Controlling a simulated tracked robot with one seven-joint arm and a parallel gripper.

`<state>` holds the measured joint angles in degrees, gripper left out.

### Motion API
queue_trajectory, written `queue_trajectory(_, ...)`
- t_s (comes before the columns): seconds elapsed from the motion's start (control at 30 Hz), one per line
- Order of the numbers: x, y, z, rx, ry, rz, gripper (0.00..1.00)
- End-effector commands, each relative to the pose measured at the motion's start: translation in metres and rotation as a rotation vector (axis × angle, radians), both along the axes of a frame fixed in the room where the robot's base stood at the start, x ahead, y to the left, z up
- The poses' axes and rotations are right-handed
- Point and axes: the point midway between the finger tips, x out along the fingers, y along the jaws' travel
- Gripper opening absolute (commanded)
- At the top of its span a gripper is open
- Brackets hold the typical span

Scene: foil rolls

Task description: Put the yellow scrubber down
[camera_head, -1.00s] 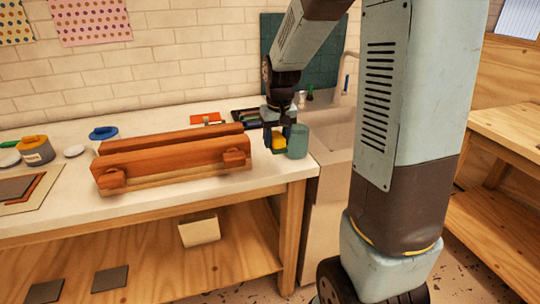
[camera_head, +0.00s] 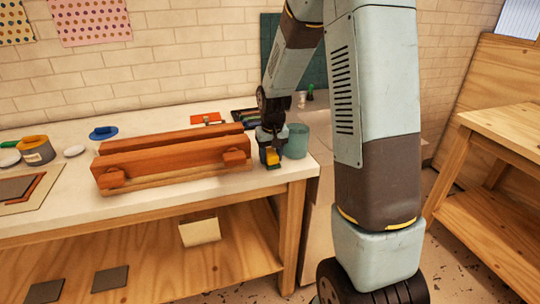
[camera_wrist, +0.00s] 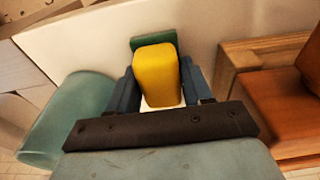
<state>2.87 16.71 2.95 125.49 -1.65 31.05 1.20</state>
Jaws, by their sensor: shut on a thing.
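The yellow scrubber (camera_wrist: 157,73) is between the two blue fingers of my gripper (camera_wrist: 160,88) in the wrist view. A green piece shows at its far end. In the head view the scrubber (camera_head: 272,156) is low by the right end of the white counter (camera_head: 215,190), between the orange-brown wooden piece and the green cup. My gripper (camera_head: 270,152) is shut on it and points down. I cannot tell whether the scrubber touches the counter.
The green cup (camera_head: 297,141) stands close to the right of my gripper; it also shows in the wrist view (camera_wrist: 75,115). The orange-brown wooden piece (camera_head: 175,160) lies close to the left. The counter's front edge is near. A sink is behind my arm.

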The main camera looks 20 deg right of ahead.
Motion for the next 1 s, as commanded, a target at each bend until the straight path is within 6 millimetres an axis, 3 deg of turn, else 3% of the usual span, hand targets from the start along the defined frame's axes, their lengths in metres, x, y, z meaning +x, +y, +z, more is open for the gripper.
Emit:
queue_trajectory(0.27, 0.0, 0.0, -0.001, 0.0, -0.001, -0.001, 0.01)
queue_trajectory(0.3, 0.0, 0.0, -0.001, 0.0, -0.001, -0.001, 0.53)
queue_trajectory(0.53, 0.0, -0.001, -0.001, 0.0, -0.001, -0.002, 0.75)
queue_trajectory(0.83, 0.0, -0.001, 0.001, 0.0, -0.002, -0.002, 0.75)
queue_trajectory(1.0, -0.001, -0.001, 0.018, 0.0, -0.005, -0.003, 0.75)
